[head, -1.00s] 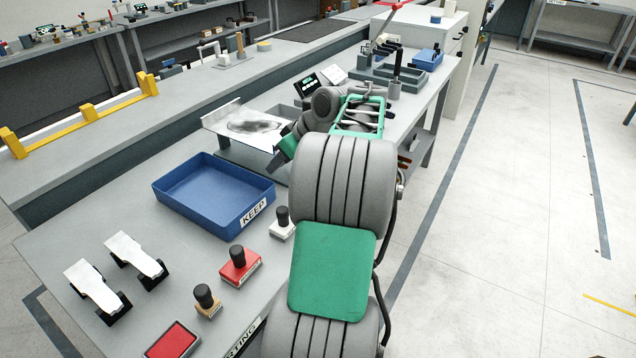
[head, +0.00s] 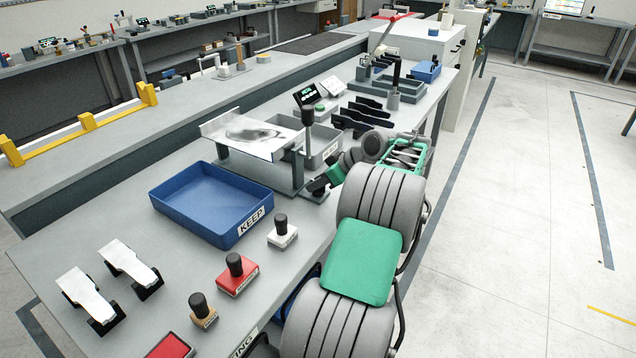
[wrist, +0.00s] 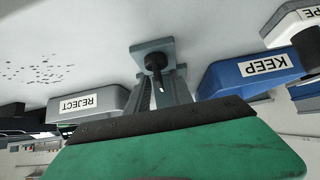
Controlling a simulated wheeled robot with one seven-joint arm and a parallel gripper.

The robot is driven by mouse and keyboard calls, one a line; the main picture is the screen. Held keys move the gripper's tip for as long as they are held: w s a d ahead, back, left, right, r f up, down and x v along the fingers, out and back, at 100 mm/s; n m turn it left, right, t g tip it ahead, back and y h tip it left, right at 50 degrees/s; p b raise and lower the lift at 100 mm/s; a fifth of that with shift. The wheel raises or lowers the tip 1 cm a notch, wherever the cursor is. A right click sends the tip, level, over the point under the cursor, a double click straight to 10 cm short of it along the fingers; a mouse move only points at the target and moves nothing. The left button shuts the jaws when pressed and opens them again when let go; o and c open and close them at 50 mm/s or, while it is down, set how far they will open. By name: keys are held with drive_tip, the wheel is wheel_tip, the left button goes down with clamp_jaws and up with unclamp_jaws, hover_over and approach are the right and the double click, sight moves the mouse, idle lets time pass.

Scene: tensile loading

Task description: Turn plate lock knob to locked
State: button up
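A shiny plate (head: 246,133) with a dark patch lies on the stand.
The blue KEEP tray (head: 180,208) stands left of the gripper, and a grey REJECT bin (head: 325,150) is behind the post. Several stamps, including a red one (head: 237,276), stand along the front edge. Dark flat pieces (head: 352,118) lie farther back. Floor at right is clear.

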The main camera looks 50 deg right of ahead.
drive_tip(key=shift+c, duration=0.5)
clamp_jaws()
